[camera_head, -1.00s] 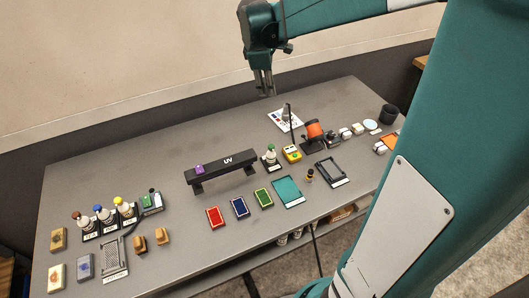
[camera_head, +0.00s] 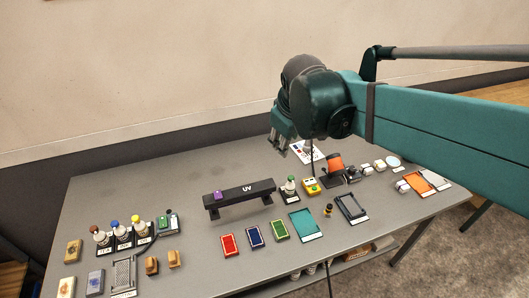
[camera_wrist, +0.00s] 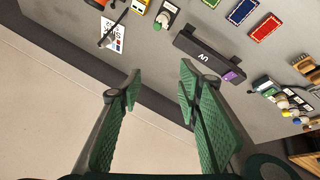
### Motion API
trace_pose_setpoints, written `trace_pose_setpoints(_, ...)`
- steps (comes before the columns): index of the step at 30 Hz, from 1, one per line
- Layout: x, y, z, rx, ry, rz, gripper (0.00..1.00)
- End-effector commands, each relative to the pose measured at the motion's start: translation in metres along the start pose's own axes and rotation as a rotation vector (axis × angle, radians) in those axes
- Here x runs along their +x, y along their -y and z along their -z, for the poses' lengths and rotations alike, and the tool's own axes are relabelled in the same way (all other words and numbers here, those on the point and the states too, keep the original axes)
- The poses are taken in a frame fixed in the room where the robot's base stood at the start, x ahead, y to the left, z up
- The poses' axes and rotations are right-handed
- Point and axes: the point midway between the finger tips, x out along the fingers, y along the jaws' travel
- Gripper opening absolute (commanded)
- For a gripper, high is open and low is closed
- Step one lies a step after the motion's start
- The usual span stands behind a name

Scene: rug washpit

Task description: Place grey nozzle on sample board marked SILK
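My gripper (camera_head: 278,147) is high over the back of the table in the head view. Small pale and dark pieces (camera_head: 366,168) stand at the right end of the table.
A black UV bar (camera_head: 240,193) stands mid-table with a purple piece on it. Capped bottles (camera_head: 121,236) stand at left. Red (camera_head: 228,244), blue (camera_head: 254,237) and green (camera_head: 279,230) pads and a teal tray (camera_head: 302,226) lie in front. The back left is clear.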

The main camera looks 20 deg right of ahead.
Motion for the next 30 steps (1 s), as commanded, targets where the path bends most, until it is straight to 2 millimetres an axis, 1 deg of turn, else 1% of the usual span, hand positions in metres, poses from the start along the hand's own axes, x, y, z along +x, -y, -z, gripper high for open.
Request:
trace_pose_setpoints(1, -0.004, 0.008, -0.007, 0.026, -0.012, 0.002, 0.34)
trace_pose_setpoints(9, -0.020, 0.045, -0.035, 0.189, -0.077, 0.017, 0.34)
trace_pose_setpoints(18, -0.029, 0.086, -0.068, 0.369, -0.145, 0.047, 0.34)
trace_pose_setpoints(24, -0.031, 0.105, -0.084, 0.465, -0.179, 0.067, 0.34)
trace_pose_setpoints(30, -0.031, 0.113, -0.091, 0.507, -0.193, 0.077, 0.34)
